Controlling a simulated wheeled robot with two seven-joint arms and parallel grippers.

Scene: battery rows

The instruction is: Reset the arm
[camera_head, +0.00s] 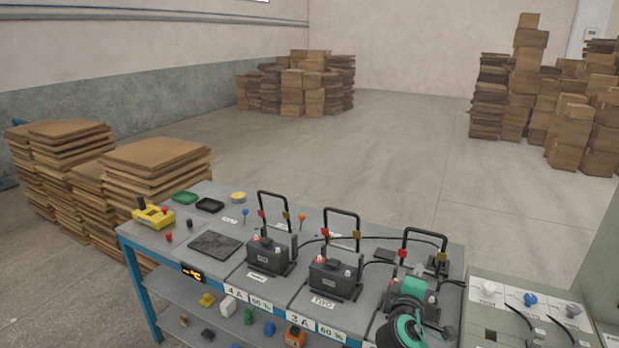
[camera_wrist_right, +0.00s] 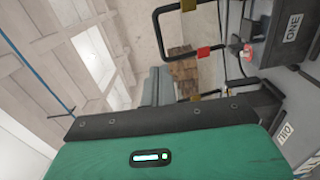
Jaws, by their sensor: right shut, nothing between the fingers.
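My right gripper (camera_head: 408,300), green and black, is at the lower right of the head view. It is shut and empty, in front of the rightmost battery (camera_head: 436,292) and partly hiding it. I cannot tell whether they touch. Two more dark batteries stand upright to its left, the first (camera_head: 268,258) and the second (camera_head: 335,279), labelled TWO. In the right wrist view, a green body with a dark bar, apparently part of my gripper, fills the bottom. A battery labelled ONE (camera_wrist_right: 293,30) shows at the upper right. My left gripper is out of view.
The batteries stand on a grey-topped blue bench (camera_head: 215,277) with upright black loops bearing red and yellow clips. A yellow device (camera_head: 153,217), a dark mat (camera_head: 215,245) and small trays lie at its left. A grey cabinet (camera_head: 490,319) stands at the right.

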